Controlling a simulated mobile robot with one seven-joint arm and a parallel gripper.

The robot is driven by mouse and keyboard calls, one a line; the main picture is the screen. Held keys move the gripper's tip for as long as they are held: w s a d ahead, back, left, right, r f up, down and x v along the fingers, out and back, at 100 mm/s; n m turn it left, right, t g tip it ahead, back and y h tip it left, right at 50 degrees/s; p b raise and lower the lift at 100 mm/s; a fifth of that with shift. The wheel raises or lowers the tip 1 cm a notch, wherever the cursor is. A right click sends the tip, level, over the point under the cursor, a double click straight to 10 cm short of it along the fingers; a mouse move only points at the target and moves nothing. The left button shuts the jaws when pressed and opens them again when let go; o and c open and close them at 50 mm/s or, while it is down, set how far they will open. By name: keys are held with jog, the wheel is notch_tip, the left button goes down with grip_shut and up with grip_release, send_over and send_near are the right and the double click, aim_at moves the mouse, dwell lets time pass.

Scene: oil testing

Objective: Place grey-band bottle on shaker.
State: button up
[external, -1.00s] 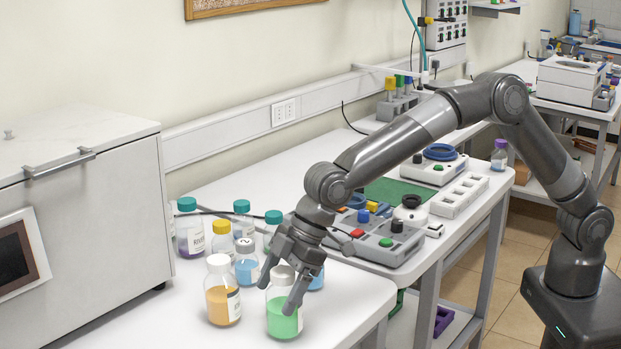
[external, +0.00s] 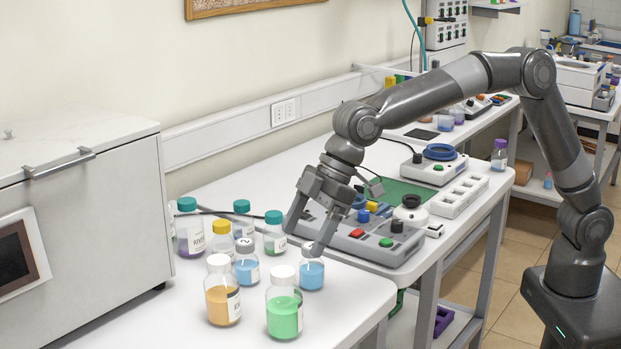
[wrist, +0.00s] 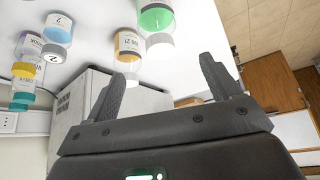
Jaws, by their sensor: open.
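A blue-liquid bottle with a grey cap (external: 246,264) stands upright among the bottles on the near bench; it may be the grey-band one, as the band is hard to make out. It probably shows in the wrist view as the bottle marked 2 (wrist: 58,28). Another blue bottle (external: 311,275) stands to its right. My gripper (external: 306,236) is open and empty, above and behind that second bottle, one fingertip overlapping its cap in the picture. Its two fingers are spread in the wrist view (wrist: 162,75). I cannot tell for certain which bench device is the shaker.
A green-liquid bottle (external: 284,315) and an orange one (external: 222,302) stand in front. Teal- and yellow-capped bottles crowd behind. A grey device with coloured knobs (external: 345,246) lies right of them; a device with a blue ring (external: 436,172) is farther back. A large white box (external: 105,235) stands left.

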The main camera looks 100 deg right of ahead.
jog(key=s+d+r+m+h, duration=0.1)
jog(key=s+d+r, duration=0.2)
jog(key=s, duration=0.5)
jog(key=s+d+r, duration=0.2)
jog(key=s+d, duration=0.1)
jog(key=s, duration=0.6)
jog(key=s+d+r+m+h, duration=0.1)
jog(key=s+d+r, duration=0.2)
jog(key=s, duration=0.5)
jog(key=s+d+f+m, duration=0.1)
jog(key=s+d+f, duration=0.1)
jog(key=s, duration=0.8)
jog(key=s+d+f+m, duration=0.1)
jog(key=s+f, duration=0.4)
jog(key=s, duration=0.5)
jog(key=shift+s+d, duration=0.35)
jog(key=shift+d, duration=0.55)
